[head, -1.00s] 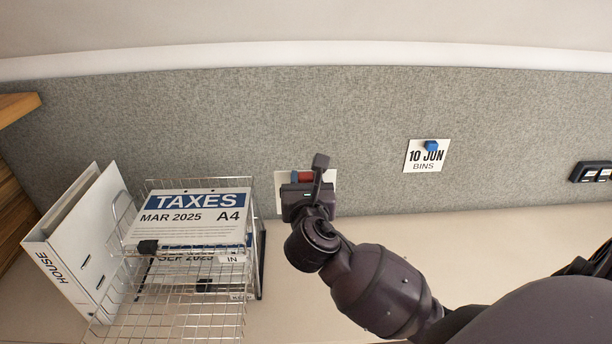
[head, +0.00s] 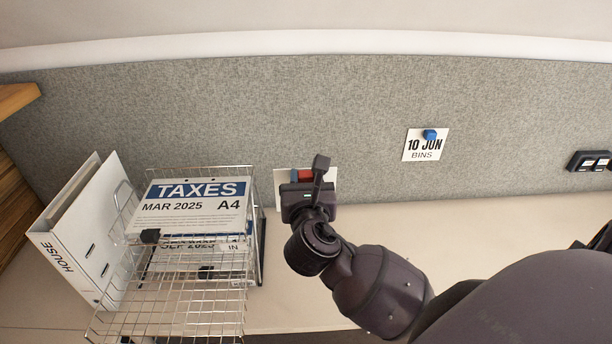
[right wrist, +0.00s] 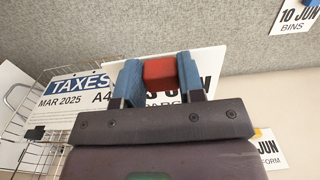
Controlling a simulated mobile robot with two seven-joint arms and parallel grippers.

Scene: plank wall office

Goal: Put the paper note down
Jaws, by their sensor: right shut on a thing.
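A white paper note (head: 281,183) shows behind my right gripper (head: 306,178) in the head view, in front of the grey panel. In the right wrist view the note (right wrist: 211,62) carries large dark print ending in JUN, partly covered. My right gripper (right wrist: 159,82) is shut, its blue finger pads on both sides of a red block (right wrist: 159,72) at the note's upper part. The gripper hides the note's middle and lower part. I cannot tell whether the note touches the panel. My left gripper is not in view.
A wire tray rack (head: 197,300) with a TAXES sheet (head: 195,207) and a white HOUSE binder (head: 85,235) stand left. A 10 JUN BINS note (head: 425,147) with a blue block is on the panel (head: 500,125). Another note (right wrist: 267,150) shows low right in the wrist view.

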